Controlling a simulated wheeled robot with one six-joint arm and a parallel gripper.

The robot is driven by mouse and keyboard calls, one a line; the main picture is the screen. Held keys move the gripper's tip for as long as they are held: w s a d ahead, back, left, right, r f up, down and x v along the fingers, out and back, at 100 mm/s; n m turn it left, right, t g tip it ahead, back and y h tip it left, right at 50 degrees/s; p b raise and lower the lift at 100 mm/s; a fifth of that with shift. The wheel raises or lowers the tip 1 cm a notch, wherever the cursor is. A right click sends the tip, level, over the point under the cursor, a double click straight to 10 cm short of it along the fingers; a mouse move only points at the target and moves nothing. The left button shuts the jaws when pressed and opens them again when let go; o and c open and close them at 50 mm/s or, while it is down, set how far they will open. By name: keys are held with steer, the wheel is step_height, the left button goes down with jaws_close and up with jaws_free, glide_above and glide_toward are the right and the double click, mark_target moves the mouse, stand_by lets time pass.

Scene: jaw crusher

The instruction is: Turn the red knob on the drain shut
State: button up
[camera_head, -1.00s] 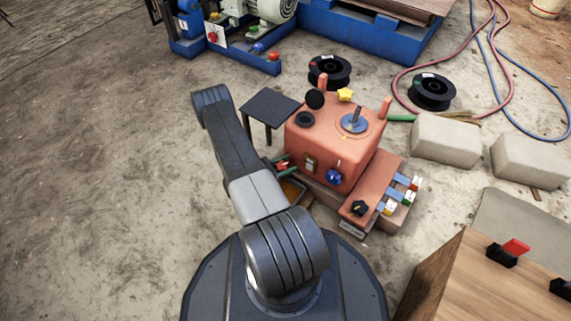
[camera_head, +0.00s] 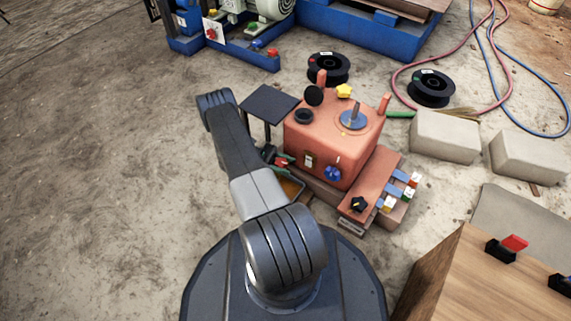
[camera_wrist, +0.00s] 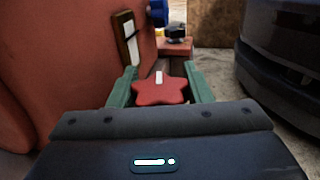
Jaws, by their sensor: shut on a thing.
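The red star-shaped knob (camera_wrist: 161,92) with a white mark sits between the two green fingers of my gripper (camera_wrist: 161,88) in the wrist view. The fingers are shut on it, one on each side. The white mark points away from the gripper body. In the head view my gripper (camera_head: 284,161) is low at the left side of the orange-red machine housing (camera_head: 325,145), and the knob is mostly hidden there. The drain fitting behind the knob is hidden too.
A blue knob (camera_head: 333,173) and a black star knob (camera_head: 359,204) are on the housing's front and lower step. A dark small table (camera_head: 270,103) stands close beside my arm. Grey blocks (camera_head: 445,136) lie right. The floor at left is clear.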

steer(key=shift+s+m+g+y, duration=0.1)
steer(key=shift+m+g+y, duration=0.4)
steer(key=shift+g, duration=0.4)
steer(key=o, duration=1)
